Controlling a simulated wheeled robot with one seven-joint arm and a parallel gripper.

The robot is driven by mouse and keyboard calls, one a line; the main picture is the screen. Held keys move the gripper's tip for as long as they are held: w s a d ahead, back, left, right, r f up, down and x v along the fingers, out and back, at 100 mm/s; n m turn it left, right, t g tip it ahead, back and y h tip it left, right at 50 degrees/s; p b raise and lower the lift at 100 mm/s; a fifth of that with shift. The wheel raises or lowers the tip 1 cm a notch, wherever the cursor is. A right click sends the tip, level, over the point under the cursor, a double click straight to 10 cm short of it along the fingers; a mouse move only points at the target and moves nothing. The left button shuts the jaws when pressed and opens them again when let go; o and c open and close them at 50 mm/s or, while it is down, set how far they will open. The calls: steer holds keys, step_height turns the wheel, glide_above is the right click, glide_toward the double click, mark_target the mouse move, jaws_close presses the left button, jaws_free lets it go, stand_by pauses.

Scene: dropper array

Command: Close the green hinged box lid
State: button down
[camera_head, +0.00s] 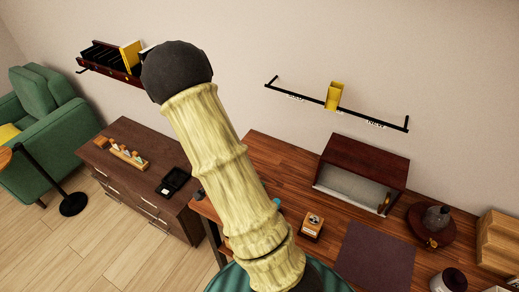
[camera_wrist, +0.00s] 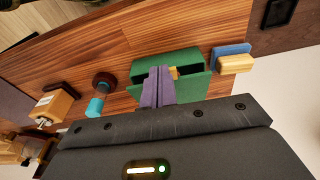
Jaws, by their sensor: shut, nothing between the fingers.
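In the wrist view, the green hinged box (camera_wrist: 190,57) lies on the wooden desk. A dark gap shows between its far green part and the green panel (camera_wrist: 195,89) nearer my gripper, so it looks open. A small yellow piece (camera_wrist: 173,72) shows at the gap. My gripper (camera_wrist: 157,71) has purple fingers, which are shut and empty. They overlap the box in the picture, and I cannot tell whether they touch it. In the head view I cannot see the green box; my arm covers part of the desk.
Beside the box in the wrist view are a blue block (camera_wrist: 230,50) and a tan block (camera_wrist: 236,64) on the right, and a dark round item (camera_wrist: 103,82) and a cyan piece (camera_wrist: 95,107) on the left. A brown cabinet (camera_head: 368,155) stands on the desk (camera_head: 277,156).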

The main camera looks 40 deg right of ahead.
steer(key=shift+s+a+f+b, duration=0.1)
steer(key=shift+a+f+b, duration=0.2)
steer(key=shift+f, duration=0.45)
steer(key=shift+a+f+b, duration=0.2)
steer(key=shift+f+b, duration=0.15)
steer(key=shift+f, duration=0.35)
steer(key=shift+d, duration=0.2)
steer(key=shift+w+d+f, duration=0.25)
steer(key=shift+d, duration=0.3)
